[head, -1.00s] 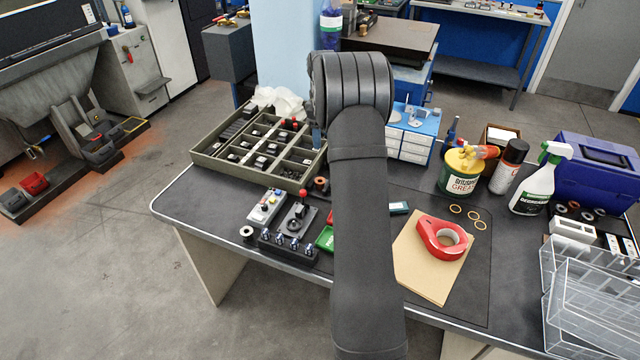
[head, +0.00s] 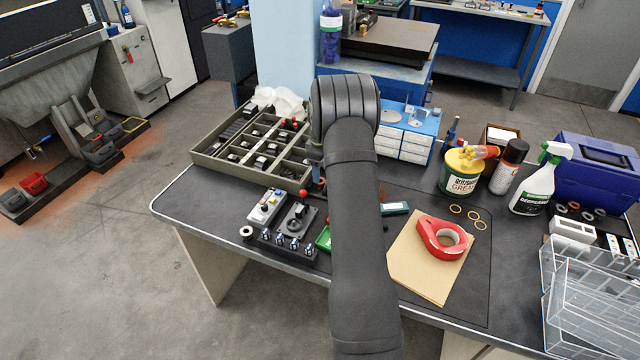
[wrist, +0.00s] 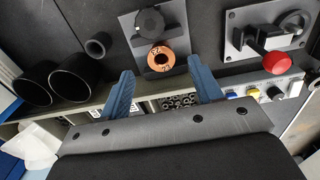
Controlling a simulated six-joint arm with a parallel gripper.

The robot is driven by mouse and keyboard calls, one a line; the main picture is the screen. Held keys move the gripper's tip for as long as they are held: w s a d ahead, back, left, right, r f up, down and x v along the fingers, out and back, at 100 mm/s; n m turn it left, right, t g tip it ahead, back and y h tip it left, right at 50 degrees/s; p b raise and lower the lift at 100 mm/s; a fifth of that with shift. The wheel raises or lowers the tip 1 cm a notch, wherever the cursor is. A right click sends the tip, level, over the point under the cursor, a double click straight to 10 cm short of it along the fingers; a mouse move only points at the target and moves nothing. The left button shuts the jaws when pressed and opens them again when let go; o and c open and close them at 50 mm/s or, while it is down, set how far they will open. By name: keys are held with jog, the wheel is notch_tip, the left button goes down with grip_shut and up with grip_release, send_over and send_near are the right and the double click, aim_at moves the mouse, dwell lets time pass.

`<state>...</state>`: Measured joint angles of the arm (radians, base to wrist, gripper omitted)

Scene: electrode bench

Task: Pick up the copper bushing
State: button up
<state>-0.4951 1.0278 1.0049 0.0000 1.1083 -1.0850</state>
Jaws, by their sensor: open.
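The copper bushing (wrist: 161,58) is a short orange-brown ring with dark marks on its face. In the wrist view it sits on a dark plate (wrist: 150,28), just below a black knob (wrist: 149,22). My gripper (wrist: 161,65) is open, with one blue finger on each side of the bushing in the picture. Gaps show on both sides, and nothing is held. I cannot tell how far the fingertips are above the plate. In the head view my arm hides most of the gripper, and I cannot make out the bushing clearly.
A red-knobbed fixture (wrist: 277,62) stands to the right in the wrist view. Black cylinders (wrist: 75,80) are at left.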

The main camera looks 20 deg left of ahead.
notch_tip(320, 180, down, 4)
jog(key=shift+a+r, duration=0.1)
jog(key=shift+a, duration=0.05)
jog(key=c, duration=1.1)
jog(key=shift+r, duration=0.1)
jog(key=shift+r, duration=0.5)
notch_tip(320, 180, up, 3)
jog(key=shift+f, duration=0.1)
jog(key=d+r, duration=0.7)
jog(key=d, duration=0.4)
jog(key=shift+s+d, duration=0.35)
